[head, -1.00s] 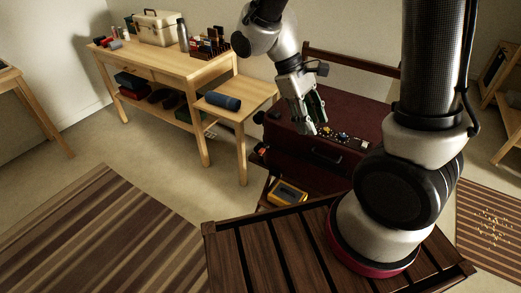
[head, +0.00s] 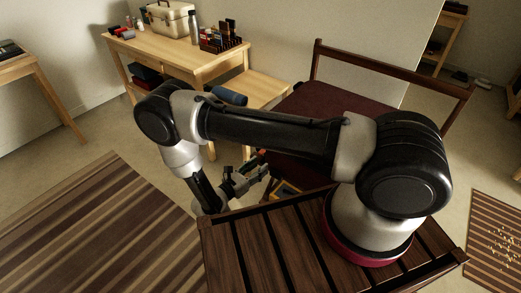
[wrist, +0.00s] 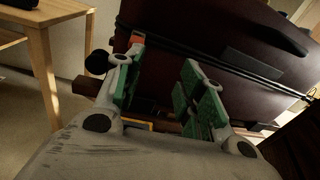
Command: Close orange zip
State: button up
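The dark maroon suitcase (head: 312,112) stands beyond my arm in the head view; my arm hides much of its front. In the wrist view its maroon side (wrist: 215,30) fills the top, with black zip lines running across it. A small orange piece (wrist: 137,38), which looks like the orange zip pull, shows at the left end of these lines, right by my left fingertip. I cannot tell whether they touch. My gripper (wrist: 163,57) has green-padded fingers, spread apart with nothing seen between them. In the head view my gripper (head: 252,178) is low at the suitcase's left front.
A small wooden table (head: 262,88) with a dark blue roll (head: 228,96) stands left of the suitcase. A workbench (head: 185,58) with a case and tools is behind it. A yellow object (head: 286,189) lies low near my gripper. Striped rugs lie on both sides.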

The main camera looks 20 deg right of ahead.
jog(key=shift+t+y, duration=0.3)
jog(key=shift+t, duration=0.6)
jog(key=w+d, duration=0.1)
jog(key=w, duration=0.1)
jog(key=w+d, duration=0.1)
jog(key=w, duration=0.1)
jog(key=w+d+r, duration=0.1)
jog(key=w+d, duration=0.1)
jog(key=shift+w+r, duration=0.1)
jog(key=shift+w, duration=0.25)
grip_shut()
